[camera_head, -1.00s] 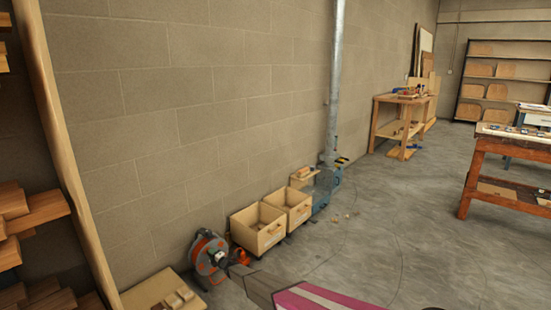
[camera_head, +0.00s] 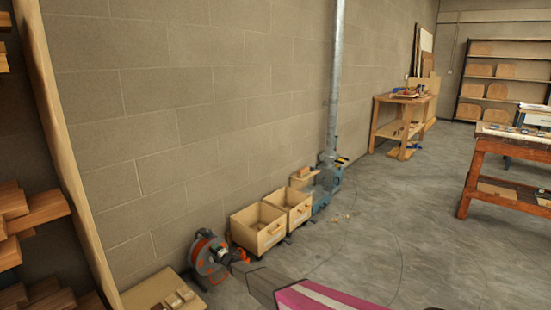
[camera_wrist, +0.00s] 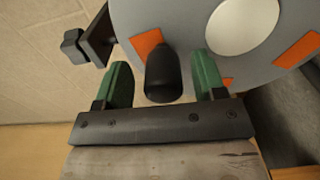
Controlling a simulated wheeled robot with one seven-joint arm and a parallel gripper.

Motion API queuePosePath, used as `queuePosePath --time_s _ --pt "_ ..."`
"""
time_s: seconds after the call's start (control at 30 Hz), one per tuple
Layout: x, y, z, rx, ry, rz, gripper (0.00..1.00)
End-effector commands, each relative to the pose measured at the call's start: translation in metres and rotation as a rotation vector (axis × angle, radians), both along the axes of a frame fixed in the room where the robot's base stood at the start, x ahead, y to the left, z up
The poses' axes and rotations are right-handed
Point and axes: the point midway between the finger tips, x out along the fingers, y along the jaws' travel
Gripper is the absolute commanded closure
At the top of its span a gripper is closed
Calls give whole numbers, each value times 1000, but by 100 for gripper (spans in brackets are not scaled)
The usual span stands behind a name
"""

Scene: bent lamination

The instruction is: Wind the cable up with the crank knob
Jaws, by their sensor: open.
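The cable reel (camera_head: 204,262) stands on the floor by the wall in the head view, an orange and dark drum. In the wrist view its grey disc (camera_wrist: 182,28) with orange patches and a pale round centre fills the top. The black crank knob (camera_wrist: 162,75) sticks out from the disc toward me. My gripper (camera_wrist: 160,64) is open, with one green finger on each side of the knob and a small gap to each. In the head view my gripper (camera_head: 226,256) is at the reel, small and hard to make out.
Two open wooden boxes (camera_head: 258,245) stand right of the reel along the wall. A wooden board (camera_head: 148,292) with small blocks lies in front left. A black bracket with a knob (camera_wrist: 88,42) juts out left of the disc.

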Motion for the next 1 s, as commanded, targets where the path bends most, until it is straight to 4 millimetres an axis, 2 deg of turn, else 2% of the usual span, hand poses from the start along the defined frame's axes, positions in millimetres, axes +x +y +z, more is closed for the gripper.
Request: queuePosePath --time_s 0.27,1.0 --pt "-5 -5 2 -1 1 0 36" --pt "-44 -51 19 0 1 -1 36"
